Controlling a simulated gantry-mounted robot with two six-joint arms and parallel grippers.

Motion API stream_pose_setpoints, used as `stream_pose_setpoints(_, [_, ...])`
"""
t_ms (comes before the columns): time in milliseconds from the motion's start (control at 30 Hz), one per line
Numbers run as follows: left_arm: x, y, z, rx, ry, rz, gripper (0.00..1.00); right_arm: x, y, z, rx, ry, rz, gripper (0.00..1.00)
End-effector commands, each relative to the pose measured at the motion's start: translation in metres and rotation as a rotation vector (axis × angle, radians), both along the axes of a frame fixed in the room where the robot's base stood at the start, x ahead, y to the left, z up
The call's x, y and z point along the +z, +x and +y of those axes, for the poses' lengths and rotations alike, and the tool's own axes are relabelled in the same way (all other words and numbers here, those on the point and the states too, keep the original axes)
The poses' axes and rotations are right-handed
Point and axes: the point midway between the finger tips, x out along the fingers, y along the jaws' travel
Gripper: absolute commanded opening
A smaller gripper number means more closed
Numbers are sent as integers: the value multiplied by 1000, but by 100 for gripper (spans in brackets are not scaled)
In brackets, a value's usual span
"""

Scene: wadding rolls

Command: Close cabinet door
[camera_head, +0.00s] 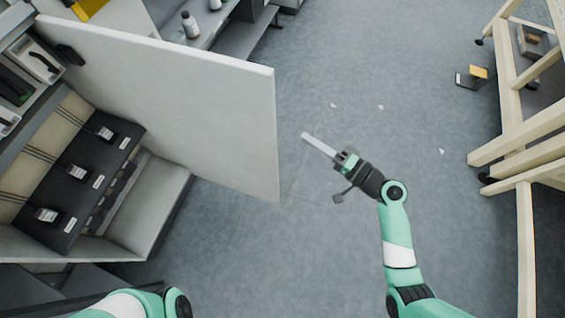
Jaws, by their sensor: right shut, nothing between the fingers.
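The cabinet door (180,95) is a large white panel. It stands wide open, sticking out from the cabinet (160,205) at the left. The open cabinet shows a dark shelf with several small dark items with white labels. My right gripper (306,136) is shut and empty. It is over the floor to the right of the door's free edge, apart from it in the picture. My left arm shows only in part at the bottom left, and its gripper is not in view.
A pale wooden frame (500,150) stands along the right edge. A small dark and yellow object (472,76) lies on the floor near it. White bottles (189,25) stand on a shelf at the top. The grey floor between door and frame is mostly clear, with small white scraps.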

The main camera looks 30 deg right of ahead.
Motion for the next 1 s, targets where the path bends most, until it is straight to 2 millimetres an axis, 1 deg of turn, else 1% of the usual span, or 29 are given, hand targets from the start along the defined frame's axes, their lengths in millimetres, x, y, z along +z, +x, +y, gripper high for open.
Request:
stream_pose_setpoints(33, [-32,0,0,0,0,-1,79,-46,-9,-2,-9,62,31,0])
stream_pose_setpoints(100, [-42,0,0,0,0,-1,79,-68,-18,-4,-19,132,57,0])
stream_pose_setpoints(200, [-46,0,0,0,0,-1,79,-80,-24,-5,-27,183,74,0])
stream_pose_setpoints(367, [-42,0,0,0,0,-2,79,-77,-24,-5,-27,194,76,0])
stream_pose_setpoints(467, [-44,0,0,0,0,-2,79,-78,-18,-2,-25,191,75,0])
stream_pose_setpoints(567, [-48,0,0,0,0,-2,79,-78,-6,4,-23,189,73,0])
stream_pose_setpoints(933, [-70,0,0,0,0,-1,79,-78,67,35,-23,189,72,0])
stream_pose_setpoints(967, [-70,0,0,0,0,-1,79,-79,70,38,-23,189,74,0])
stream_pose_setpoints(1000, [-65,0,0,0,0,0,79,-77,60,44,-23,189,76,0])
